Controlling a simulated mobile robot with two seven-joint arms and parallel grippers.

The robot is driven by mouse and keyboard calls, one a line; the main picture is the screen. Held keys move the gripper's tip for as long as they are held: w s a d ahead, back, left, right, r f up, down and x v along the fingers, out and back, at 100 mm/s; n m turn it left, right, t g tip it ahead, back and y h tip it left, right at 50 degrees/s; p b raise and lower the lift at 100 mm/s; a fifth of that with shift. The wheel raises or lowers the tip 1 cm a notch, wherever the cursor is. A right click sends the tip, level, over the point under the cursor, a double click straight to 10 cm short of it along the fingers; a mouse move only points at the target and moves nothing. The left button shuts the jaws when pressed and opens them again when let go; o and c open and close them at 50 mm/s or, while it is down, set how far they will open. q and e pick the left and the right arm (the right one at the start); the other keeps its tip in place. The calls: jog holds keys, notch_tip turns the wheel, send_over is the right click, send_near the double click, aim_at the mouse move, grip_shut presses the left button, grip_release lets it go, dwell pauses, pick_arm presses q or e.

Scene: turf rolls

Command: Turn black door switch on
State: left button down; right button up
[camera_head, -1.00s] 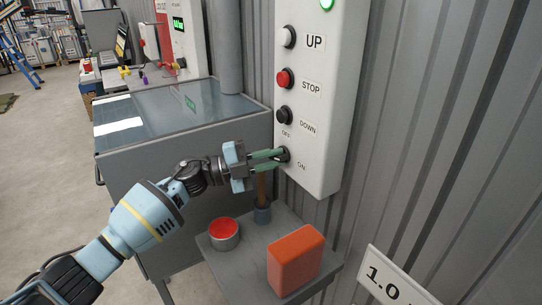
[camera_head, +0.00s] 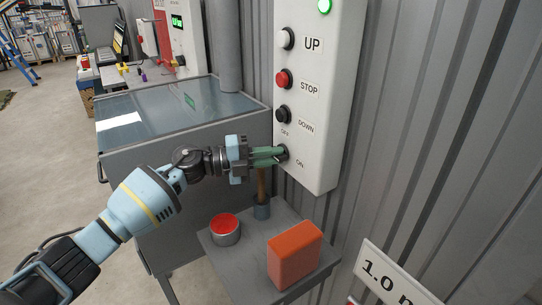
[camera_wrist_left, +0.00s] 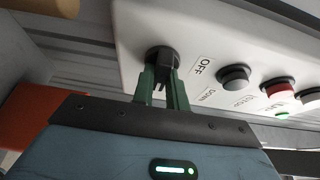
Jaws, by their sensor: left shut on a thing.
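The white control box (camera_head: 313,165) on the wall carries UP, STOP and DOWN buttons and, at the bottom, a black rotary switch (camera_head: 283,152) marked OFF and ON. My left gripper (camera_head: 277,155) is at this switch, its green fingers shut on the knob. In the left wrist view the black switch (camera_wrist_left: 162,58) sits between the two green fingertips (camera_wrist_left: 161,80), with the OFF label beside it. The fingers partly hide the knob, so I cannot tell its exact setting. My right gripper is not in view.
A small grey table (camera_head: 245,262) below the box holds a red-topped tin (camera_head: 225,228), an orange block (camera_head: 295,254) and a wooden-handled item in a cup (camera_head: 262,208). A grey glass-topped cabinet (camera_head: 185,170) stands left. A green light (camera_head: 324,6) glows at the box top.

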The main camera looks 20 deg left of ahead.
pick_arm(q)
jog(key=c, duration=1.4)
grip_release()
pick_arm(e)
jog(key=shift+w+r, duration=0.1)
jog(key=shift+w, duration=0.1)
